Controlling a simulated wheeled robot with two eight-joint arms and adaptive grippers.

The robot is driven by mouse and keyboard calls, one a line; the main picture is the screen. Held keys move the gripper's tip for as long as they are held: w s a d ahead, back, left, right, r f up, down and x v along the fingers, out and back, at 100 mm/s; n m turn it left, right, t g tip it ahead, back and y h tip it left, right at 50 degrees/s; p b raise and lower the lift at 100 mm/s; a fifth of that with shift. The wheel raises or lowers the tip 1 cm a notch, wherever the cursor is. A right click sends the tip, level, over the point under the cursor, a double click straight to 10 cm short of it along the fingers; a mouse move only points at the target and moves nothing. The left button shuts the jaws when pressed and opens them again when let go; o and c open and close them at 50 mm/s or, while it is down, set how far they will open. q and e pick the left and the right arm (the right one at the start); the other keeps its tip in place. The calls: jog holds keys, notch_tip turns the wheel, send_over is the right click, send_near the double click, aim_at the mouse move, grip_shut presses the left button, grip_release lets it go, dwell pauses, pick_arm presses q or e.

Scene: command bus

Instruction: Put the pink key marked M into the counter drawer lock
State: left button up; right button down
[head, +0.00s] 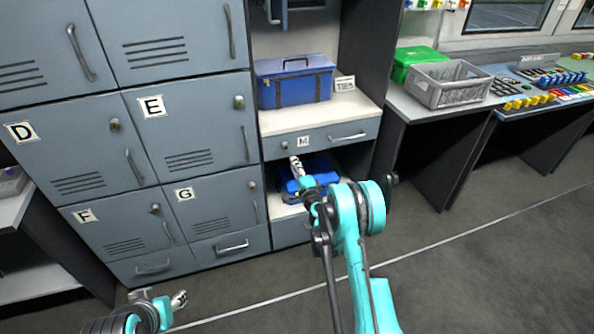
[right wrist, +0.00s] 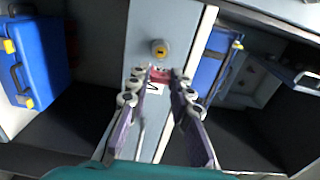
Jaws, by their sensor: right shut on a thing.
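The counter drawer (head: 338,134) carries a white M label (head: 303,142), and its round lock (head: 284,145) sits left of the label. In the right wrist view the brass lock (right wrist: 160,49) shows just beyond my fingertips. My right gripper (head: 295,163) is in front of the drawer, a little below the lock in the head view. In the right wrist view, my right gripper (right wrist: 160,80) is shut on a small pinkish-red key (right wrist: 160,74). A gap shows between key and lock there; the key's marking is not readable. My left gripper (head: 179,300) is low at the left, its finger opening unclear.
Grey lockers (head: 75,140) marked D, E, F and G stand to the left. A blue toolbox (head: 294,82) stands on the counter above the drawer. Another blue case (head: 318,172) is on the shelf below. The floor at the right is clear.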

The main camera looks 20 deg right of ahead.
jog(key=shift+w+a, duration=0.1)
jog(key=shift+w, duration=2.05)
jog(key=shift+w, duration=1.45)
dwell(0.8)
